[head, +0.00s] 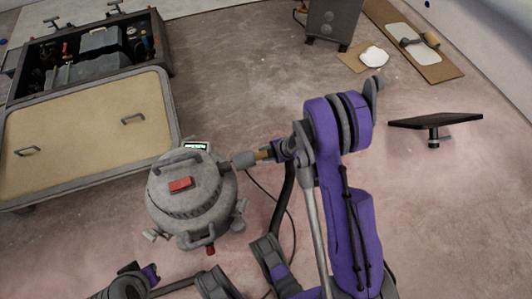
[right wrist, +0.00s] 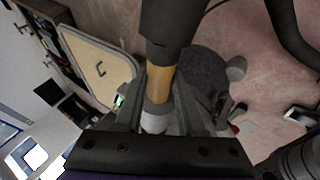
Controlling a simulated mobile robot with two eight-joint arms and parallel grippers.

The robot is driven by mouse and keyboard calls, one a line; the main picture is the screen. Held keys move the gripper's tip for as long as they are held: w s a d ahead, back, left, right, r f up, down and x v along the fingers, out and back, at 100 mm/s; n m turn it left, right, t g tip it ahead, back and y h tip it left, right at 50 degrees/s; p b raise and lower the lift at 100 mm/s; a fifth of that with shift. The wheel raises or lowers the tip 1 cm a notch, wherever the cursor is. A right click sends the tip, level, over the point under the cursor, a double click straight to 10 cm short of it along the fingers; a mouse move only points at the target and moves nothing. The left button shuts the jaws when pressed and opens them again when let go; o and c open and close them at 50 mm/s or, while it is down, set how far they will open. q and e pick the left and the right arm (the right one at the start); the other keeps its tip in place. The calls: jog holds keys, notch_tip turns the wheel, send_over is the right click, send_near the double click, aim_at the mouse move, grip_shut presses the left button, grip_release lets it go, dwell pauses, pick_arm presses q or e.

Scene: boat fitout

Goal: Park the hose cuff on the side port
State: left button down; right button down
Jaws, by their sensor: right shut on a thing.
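The grey round canister (head: 185,211) stands on the floor in the head view, with a red latch and a small lit display on top. My right gripper (head: 276,151) is at its right side, shut on the hose cuff. The cuff's grey end (head: 243,160) points left at the canister's upper side; I cannot tell whether it is seated on a port. In the right wrist view the cuff's tan band (right wrist: 160,84) lies between my fingers, its dark part beyond, overlapping the canister (right wrist: 207,75). The side port is not clearly seen. Parts of my left arm show at bottom left; its jaws are unclear.
A wooden-topped bench (head: 85,130) with a tool-filled bin (head: 165,55) stands at left. A dark hose (head: 284,195) and thin cable run right of the canister. A black plate on a stand (head: 433,121) is at right. The floor between bench and plate is mostly clear.

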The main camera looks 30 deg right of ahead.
aim_at(255, 157)
jog(key=shift+w+a, duration=0.25)
jog(key=shift+a, duration=0.8)
jog(key=shift+w+a, duration=0.2)
jog(key=shift+a, duration=0.8)
jog(key=shift+a+b, duration=0.3)
jog(key=shift+a, duration=0.2)
jog(key=shift+c, duration=2.2)
grip_release()
jog(key=shift+w, duration=0.1)
jog(key=shift+d, duration=0.1)
jog(key=shift+s+d+r, duration=0.1)
jog(key=shift+s+r, duration=0.15)
jog(key=shift+r, duration=0.1)
jog(key=p+v, duration=0.3)
jog(key=v, duration=0.7)
